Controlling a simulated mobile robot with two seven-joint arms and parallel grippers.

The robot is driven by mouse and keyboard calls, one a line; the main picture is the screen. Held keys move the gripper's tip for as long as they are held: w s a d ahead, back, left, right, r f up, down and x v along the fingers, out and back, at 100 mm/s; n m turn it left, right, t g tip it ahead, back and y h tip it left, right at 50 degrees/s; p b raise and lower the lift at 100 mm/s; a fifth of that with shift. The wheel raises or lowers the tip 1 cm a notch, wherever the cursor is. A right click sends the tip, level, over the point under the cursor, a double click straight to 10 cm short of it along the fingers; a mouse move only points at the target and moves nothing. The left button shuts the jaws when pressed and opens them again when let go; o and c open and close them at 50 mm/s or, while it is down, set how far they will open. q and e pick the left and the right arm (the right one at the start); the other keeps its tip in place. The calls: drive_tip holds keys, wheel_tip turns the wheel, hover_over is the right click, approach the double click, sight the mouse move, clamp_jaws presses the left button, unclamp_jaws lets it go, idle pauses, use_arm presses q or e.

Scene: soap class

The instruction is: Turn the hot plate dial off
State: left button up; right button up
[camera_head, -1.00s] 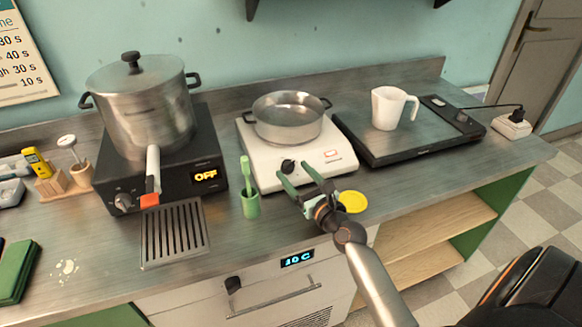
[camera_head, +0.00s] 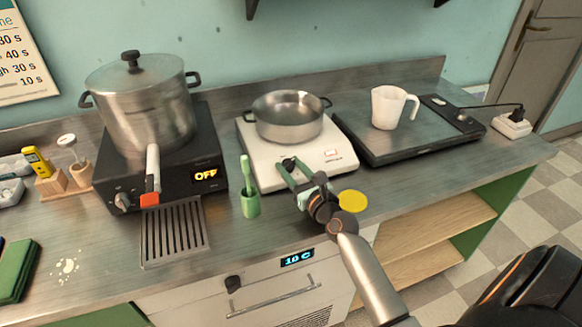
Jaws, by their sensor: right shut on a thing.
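The white hot plate (camera_head: 333,160) stands on the counter with a metal pan (camera_head: 289,115) on top. My left gripper is not in view.
A green cup with a brush (camera_head: 250,204) stands just left of my right gripper. A yellow disc (camera_head: 353,201) lies to its right. A black unit with a large pot (camera_head: 148,105) is at the left, and a black plate with a white jug (camera_head: 390,107) is at the right.

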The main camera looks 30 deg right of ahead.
clamp_jaws()
